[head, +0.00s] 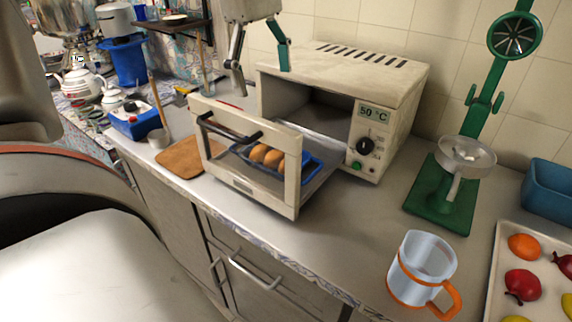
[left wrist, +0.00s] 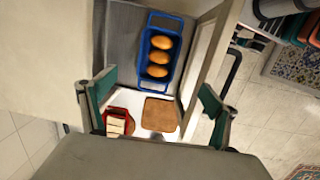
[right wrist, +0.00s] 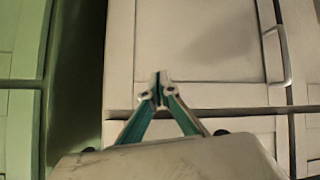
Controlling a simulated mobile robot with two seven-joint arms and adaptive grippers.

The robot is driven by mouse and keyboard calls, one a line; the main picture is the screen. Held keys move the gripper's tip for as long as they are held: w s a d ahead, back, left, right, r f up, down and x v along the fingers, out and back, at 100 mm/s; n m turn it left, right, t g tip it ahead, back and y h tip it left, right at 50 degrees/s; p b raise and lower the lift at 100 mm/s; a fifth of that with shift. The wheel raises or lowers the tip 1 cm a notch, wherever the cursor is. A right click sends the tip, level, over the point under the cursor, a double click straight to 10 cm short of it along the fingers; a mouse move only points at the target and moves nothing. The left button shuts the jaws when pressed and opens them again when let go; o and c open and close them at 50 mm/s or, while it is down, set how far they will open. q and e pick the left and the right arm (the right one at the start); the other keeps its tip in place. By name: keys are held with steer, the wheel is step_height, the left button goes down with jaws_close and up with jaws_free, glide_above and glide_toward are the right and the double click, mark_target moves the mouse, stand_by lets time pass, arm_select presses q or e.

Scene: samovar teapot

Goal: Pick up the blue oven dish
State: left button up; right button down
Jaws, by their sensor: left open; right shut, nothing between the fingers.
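The blue oven dish (head: 314,167) holds three brown buns (head: 265,155) and sits in front of the oven's cavity, behind the pulled-out oven door (head: 250,180). In the head view the door frame hides part of it. In the left wrist view the dish (left wrist: 144,62) shows from above, with a handle at each end. My left gripper (head: 260,78) is open and empty, above the door and left of the oven's top. The dish lies apart from its fingers. My right gripper (right wrist: 160,86) is shut and empty, facing cabinet fronts, and I cannot make it out in the head view.
The white oven (head: 400,90) stands against the tiled wall. A wooden board (head: 180,158) and blue box (head: 135,120) are left of the door. A green juicer (head: 440,200), glass mug (head: 420,270) and fruit tray (head: 494,265) are to the right.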

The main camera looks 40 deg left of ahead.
arm_select(q)
steer(key=shift+g, duration=0.3)
steer(key=f, duration=0.4)
steer(key=f+b, duration=0.1)
steer(key=f, duration=0.3)
steer(key=w+f, duration=0.1)
steer(key=f, duration=0.4)
steer(key=shift+b, duration=0.4)
steer(key=shift+d+f, duration=0.15)
steer(key=shift+f, duration=0.5)
steer(key=f, duration=0.4)
steer(key=shift+w+d+f+b, duration=0.1)
steer(key=shift+d+f+b, duration=0.2)
steer(key=shift+f, duration=0.05)
arm_select(e)
steer(key=shift+w+a+f, duration=0.15)
steer(key=shift+a+f, duration=0.1)
steer(key=shift+f, duration=0.5)
arm_select(q)
steer(key=c, duration=1.4)
